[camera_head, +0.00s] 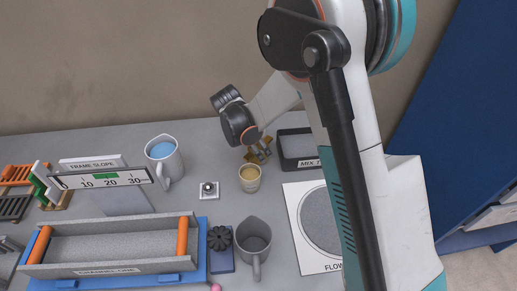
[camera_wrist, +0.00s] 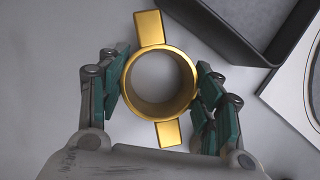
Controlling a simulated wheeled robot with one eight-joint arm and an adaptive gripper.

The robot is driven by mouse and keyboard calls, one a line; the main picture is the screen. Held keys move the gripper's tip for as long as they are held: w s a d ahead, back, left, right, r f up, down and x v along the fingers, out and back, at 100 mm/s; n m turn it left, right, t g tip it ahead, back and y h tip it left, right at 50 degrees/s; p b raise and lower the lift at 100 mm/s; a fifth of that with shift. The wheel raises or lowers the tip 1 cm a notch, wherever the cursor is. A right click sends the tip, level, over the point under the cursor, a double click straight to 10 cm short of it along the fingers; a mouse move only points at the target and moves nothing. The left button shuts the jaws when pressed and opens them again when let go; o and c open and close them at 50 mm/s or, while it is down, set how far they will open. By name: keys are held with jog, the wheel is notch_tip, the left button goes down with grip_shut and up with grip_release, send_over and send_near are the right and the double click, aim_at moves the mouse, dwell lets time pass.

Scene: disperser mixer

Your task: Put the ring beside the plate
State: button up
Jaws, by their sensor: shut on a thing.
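The ring (camera_wrist: 165,111) is a gold band with two flat tabs on opposite sides. In the wrist view my gripper (camera_wrist: 160,82) has one teal-padded finger against each side of it, shut on it. Grey surface shows through its hole. In the head view my gripper (camera_head: 257,150) is near the back of the bench, left of the mix tray; the ring is small and partly hidden there. I cannot tell whether it touches the bench. The plate (camera_head: 293,206), white with a grey disc and marked FLOW, lies at front right, partly behind my arm. Its corner shows in the wrist view (camera_wrist: 287,97).
The dark mix tray (camera_head: 283,160) is close to the right of my gripper. A tan-filled cup (camera_head: 250,180) stands just in front. A grey jug (camera_head: 254,243) stands left of the plate. A blue-filled mug (camera_head: 165,160) and a channel trough (camera_head: 110,250) are further left.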

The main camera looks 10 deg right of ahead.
jog(key=shift+r, duration=0.1)
jog(key=shift+f, duration=0.2)
jog(key=o, duration=1.3)
jog(key=shift+r, duration=0.1)
jog(key=p+v, duration=0.3)
jog(key=v, duration=0.9)
jog(key=shift+r, duration=0.1)
